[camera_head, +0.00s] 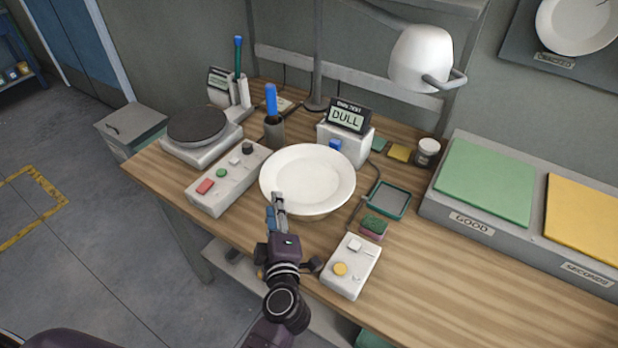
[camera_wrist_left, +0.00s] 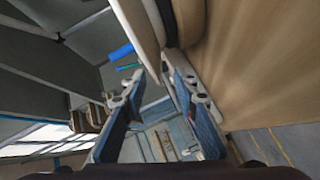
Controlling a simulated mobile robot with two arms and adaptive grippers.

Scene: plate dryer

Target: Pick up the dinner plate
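The white round dinner plate (camera_head: 308,178) sits face up, raised a little above the wooden bench near its front edge; its support is mostly hidden under it. My left gripper (camera_head: 278,207) is at the plate's near-left rim, coming from the front. In the left wrist view the blue-padded fingers (camera_wrist_left: 157,82) stand apart. The pale edge of the plate (camera_wrist_left: 138,30) reaches down to the gap between the fingertips; I cannot tell whether either finger touches it. My right gripper is not in view.
A control box with buttons (camera_head: 227,180) stands left of the plate. A small box with a yellow knob (camera_head: 350,266) and a sponge (camera_head: 373,227) lie to its right. A tester reading DULL (camera_head: 345,140) and a lamp (camera_head: 420,58) are behind. The bench's front right is clear.

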